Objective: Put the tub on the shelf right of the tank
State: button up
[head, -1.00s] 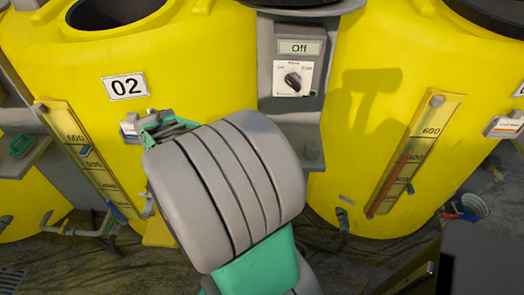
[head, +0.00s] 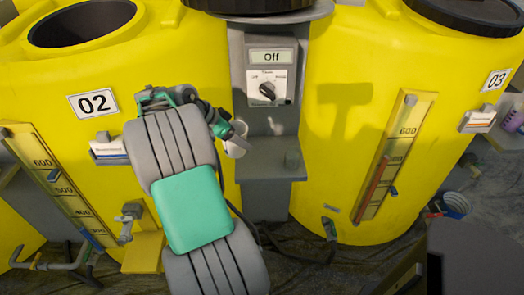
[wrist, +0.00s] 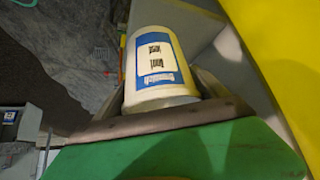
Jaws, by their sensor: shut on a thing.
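The white tub (wrist: 152,65) with a blue and white label is between the fingers of my gripper (wrist: 165,92) in the wrist view. In the head view my gripper (head: 228,138) is partly hidden behind my arm, and part of the tub (head: 237,146) shows beside it. The tub is at the right side of the yellow tank marked 02 (head: 55,80). The grey shelf (head: 262,172) juts out between this tank and the one marked 03, below the switch panel. The tub is just left of the shelf; I cannot tell if they touch.
The switch panel (head: 268,85) reading Off rises behind the shelf. The yellow tank 03 (head: 345,60) bounds it on the right. A dark cable hangs below the shelf.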

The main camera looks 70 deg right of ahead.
jog(key=d+f, duration=0.3)
jog(key=s+d+f, duration=0.1)
jog(key=d+f, duration=0.1)
jog(key=d, duration=0.1)
jog(key=s+d+f, duration=0.1)
jog(key=d+f, duration=0.2)
jog(key=d, duration=0.1)
jog(key=shift+s+f, duration=0.15)
jog(key=shift+f, duration=0.2)
notch_tip(320, 180, down, 3)
jog(key=shift+r, duration=0.2)
jog(key=shift+f, duration=0.1)
jog(key=shift+f, duration=0.15)
jog(key=o, duration=1.3)
